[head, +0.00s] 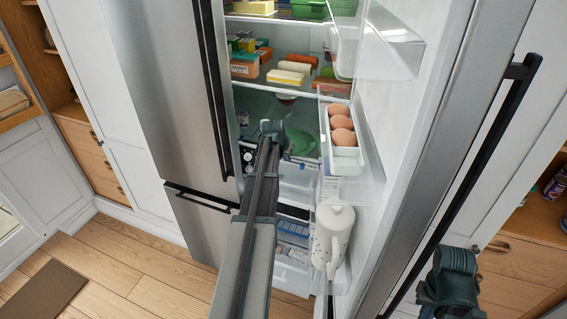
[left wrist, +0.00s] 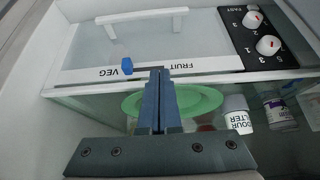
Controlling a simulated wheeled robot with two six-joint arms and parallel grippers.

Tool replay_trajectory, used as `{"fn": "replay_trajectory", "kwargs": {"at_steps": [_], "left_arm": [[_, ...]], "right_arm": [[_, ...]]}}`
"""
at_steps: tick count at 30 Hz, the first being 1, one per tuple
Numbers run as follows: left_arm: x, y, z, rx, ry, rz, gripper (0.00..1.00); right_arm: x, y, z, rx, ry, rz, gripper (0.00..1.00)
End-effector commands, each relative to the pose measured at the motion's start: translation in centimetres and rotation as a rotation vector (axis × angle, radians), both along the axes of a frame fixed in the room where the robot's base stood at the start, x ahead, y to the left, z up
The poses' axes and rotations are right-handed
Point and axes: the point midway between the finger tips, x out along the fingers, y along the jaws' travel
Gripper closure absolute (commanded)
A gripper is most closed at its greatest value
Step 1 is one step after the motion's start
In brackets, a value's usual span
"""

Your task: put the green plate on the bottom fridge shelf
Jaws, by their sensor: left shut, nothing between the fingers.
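The green plate (head: 300,142) is inside the open fridge, in its lower part, just beyond and right of my left gripper (head: 272,132). In the left wrist view the plate (left wrist: 198,101) shows behind the fingers, partly hidden by them. My left gripper (left wrist: 160,100) is shut with nothing held, its fingers in front of the plate. I cannot tell whether they touch it. My right gripper (head: 455,275) is at the lower right in the head view, outside the fridge door; its fingers cannot be made out.
The open fridge door at right holds eggs (head: 342,128) and a white pitcher (head: 332,238). Packages (head: 288,78) fill a higher shelf. In the left wrist view, a drawer panel (left wrist: 100,73), a knob panel (left wrist: 262,35) and a white cup (left wrist: 237,115) are close by.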

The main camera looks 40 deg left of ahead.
Motion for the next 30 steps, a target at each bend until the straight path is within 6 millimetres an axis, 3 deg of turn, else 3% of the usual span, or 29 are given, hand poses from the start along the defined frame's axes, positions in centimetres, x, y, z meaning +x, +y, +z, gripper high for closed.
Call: {"fn": "replay_trajectory", "kwargs": {"at_steps": [14, 20, 30], "left_arm": [[-0.4, -0.2, 0.6, 0.0, 0.0, 0.0, 1.0], [-1.4, -0.5, 2.5, 0.0, 0.0, 0.0, 1.0], [-4.2, -1.4, 7.6, 0.0, 0.0, 0.0, 1.0]], "right_arm": [[0.0, 0.0, 0.6, 0.0, 0.0, -0.001, 1.0], [0.0, 0.0, 2.5, 0.001, 0.0, -0.005, 1.0], [0.0, 0.0, 7.5, 0.002, -0.001, -0.014, 1.0]]}}
